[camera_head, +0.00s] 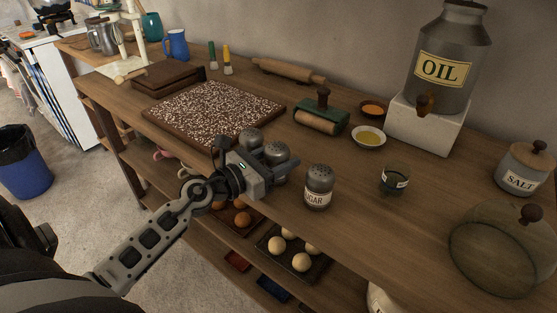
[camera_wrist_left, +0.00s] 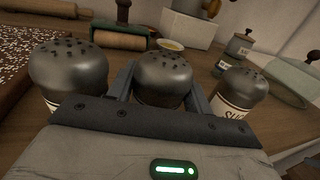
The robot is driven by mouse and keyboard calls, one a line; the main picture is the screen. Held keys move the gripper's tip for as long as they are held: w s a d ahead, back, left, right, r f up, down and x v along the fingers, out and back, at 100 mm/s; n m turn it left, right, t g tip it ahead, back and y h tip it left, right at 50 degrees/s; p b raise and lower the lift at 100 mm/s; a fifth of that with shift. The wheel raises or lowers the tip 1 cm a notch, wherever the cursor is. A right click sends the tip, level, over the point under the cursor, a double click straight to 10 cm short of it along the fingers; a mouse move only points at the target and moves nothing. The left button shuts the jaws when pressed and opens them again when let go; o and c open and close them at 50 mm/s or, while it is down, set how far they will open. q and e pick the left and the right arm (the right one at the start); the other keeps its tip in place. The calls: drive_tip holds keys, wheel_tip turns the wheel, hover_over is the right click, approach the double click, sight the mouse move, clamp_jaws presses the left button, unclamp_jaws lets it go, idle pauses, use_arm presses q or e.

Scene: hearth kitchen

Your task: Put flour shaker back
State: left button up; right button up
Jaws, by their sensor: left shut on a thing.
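Three grey dome-topped shakers stand in a row near the front edge of the wooden counter. My left gripper (camera_head: 268,172) is shut on the middle shaker (camera_head: 276,151). In the left wrist view this shaker (camera_wrist_left: 163,75) sits between the two fingers; its label is hidden, so I cannot read whether it is flour. It looks upright, at or close to the counter top. Another shaker (camera_head: 250,137), label also hidden, stands beside it on the left. The sugar shaker (camera_head: 319,186) stands apart on the right. My right gripper is not in view.
A speckled board (camera_head: 215,113) lies left of the shakers. Behind are a green-framed roller (camera_head: 321,115), a bowl of oil (camera_head: 368,137) and the oil can (camera_head: 447,60). A small labelled jar (camera_head: 394,179) and a glass dome (camera_head: 505,250) stand right. Counter around the sugar shaker is clear.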

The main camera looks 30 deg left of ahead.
sight(267, 166)
use_arm(q)
drive_tip(key=shift+f, duration=0.2)
drive_tip(key=o, duration=0.7)
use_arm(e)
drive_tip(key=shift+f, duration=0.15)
use_arm(q)
drive_tip(key=shift+o, duration=0.2)
drive_tip(key=shift+r, duration=0.1)
drive_tip(key=shift+r, duration=0.25)
drive_tip(key=v, duration=0.2)
drive_tip(key=b+v, duration=0.1)
drive_tip(key=v, duration=0.1)
drive_tip(key=f+b+v, duration=0.1)
drive_tip(key=v, duration=0.1)
drive_tip(key=shift+s, duration=0.1)
drive_tip(key=v, duration=0.2)
drive_tip(key=b+v, duration=0.1)
drive_tip(key=v, duration=0.1)
drive_tip(key=r+b+v, duration=0.1)
drive_tip(key=shift+s+a, duration=0.2)
drive_tip(key=shift+s, duration=0.2)
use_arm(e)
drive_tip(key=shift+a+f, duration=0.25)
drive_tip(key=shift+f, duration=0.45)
